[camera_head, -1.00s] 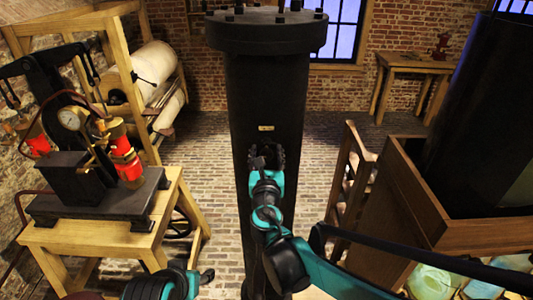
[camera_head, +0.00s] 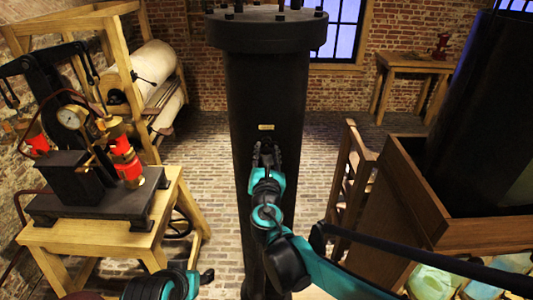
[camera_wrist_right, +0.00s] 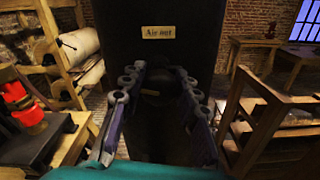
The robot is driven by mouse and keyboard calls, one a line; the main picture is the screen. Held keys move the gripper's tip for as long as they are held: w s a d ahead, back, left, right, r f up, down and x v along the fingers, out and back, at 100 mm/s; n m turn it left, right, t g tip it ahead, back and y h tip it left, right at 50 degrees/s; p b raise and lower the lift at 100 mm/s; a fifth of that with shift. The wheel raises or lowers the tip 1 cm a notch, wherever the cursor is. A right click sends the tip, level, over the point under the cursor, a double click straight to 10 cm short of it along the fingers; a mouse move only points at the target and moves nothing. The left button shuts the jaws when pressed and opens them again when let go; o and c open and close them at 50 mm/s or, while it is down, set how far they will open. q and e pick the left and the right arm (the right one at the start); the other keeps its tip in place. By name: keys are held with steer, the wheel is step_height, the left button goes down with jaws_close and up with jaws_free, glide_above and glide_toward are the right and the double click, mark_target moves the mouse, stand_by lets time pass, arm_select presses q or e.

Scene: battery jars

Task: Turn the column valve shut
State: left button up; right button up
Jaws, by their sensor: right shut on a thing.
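The black iron column (camera_head: 262,95) stands upright in the middle of the head view, with a flanged top. A small label plate (camera_head: 266,127) on it reads "Air out" in the right wrist view (camera_wrist_right: 159,32). My right gripper (camera_head: 266,150) is at the column's front, just below the plate. In the right wrist view its two fingers (camera_wrist_right: 160,90) stand either side of a dark rounded valve part (camera_wrist_right: 157,86), and the gripper is shut on it. The valve's shape is hard to make out against the black column. Part of my left arm shows at the bottom edge; its gripper is not seen.
A wooden table (camera_head: 105,235) with a pump apparatus and gauge (camera_head: 72,117) stands at left. A wooden frame with a pale roller (camera_head: 150,75) is behind it. At right are a wooden ladder-like frame (camera_head: 350,180) and a large wooden box (camera_head: 420,200). Brick floor lies open behind the column.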

steer(key=m, duration=0.3)
steer(key=shift+m, duration=0.3)
steer(key=m+b, duration=0.1)
steer(key=m, duration=0.2)
steer(key=shift+d+m, duration=0.1)
steer(key=shift+m, duration=0.2)
steer(key=m, duration=0.4)
steer(key=shift+f, duration=0.1)
steer(key=shift+m+b, duration=0.4)
steer(key=shift+m, duration=1.6)
steer(key=shift+f, duration=0.1)
steer(key=o, duration=1.1)
steer(key=shift+o, duration=0.2)
